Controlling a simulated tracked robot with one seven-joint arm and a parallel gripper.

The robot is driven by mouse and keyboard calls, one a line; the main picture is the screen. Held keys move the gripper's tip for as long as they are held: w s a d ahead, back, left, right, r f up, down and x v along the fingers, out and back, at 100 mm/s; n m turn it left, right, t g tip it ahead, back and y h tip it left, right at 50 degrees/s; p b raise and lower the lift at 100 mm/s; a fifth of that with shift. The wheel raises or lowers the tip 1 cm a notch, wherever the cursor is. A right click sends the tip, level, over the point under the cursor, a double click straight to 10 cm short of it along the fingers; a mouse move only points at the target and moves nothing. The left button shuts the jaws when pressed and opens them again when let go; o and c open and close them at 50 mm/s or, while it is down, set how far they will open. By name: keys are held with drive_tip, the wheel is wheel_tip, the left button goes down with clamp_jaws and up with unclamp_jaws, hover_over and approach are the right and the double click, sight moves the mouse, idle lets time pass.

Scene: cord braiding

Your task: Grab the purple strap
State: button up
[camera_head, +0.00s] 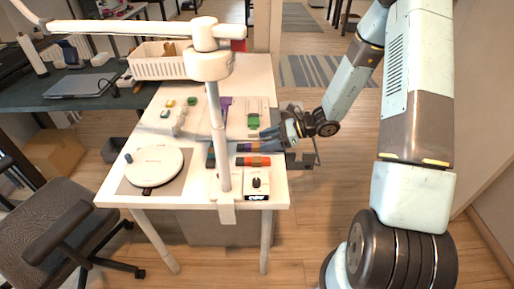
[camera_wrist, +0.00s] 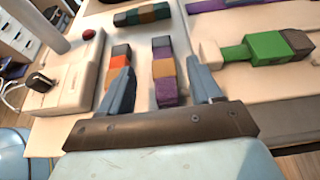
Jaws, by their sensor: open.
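My gripper (camera_wrist: 159,64) is open, low over the table, its fingers pointing left in the head view, where it also shows (camera_head: 277,142). Between the fingers in the wrist view lies a short strap with a purple end (camera_wrist: 167,91), an orange middle and a grey-purple far part. I see no grip on it; whether the fingers straddle it at its height I cannot tell. Another purple strip (camera_wrist: 213,4) lies at the top right edge of the wrist view and shows farther back in the head view (camera_head: 226,102).
An orange-red strap (camera_wrist: 118,73) lies beside the left finger. A green buckle piece (camera_wrist: 267,46) is at right, a dark green strap (camera_wrist: 141,15) beyond. A white box with a red button (camera_wrist: 72,75) is at left. A lamp post (camera_head: 218,140) stands on the white table.

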sight(252, 145)
drive_tip(key=shift+x, duration=2.6)
drive_tip(key=shift+w+d+f, duration=0.1)
drive_tip(key=shift+w+f, duration=0.1)
drive_tip(key=shift+c, duration=0.4)
drive_tip(key=c, duration=1)
drive_tip(key=shift+r, duration=0.1)
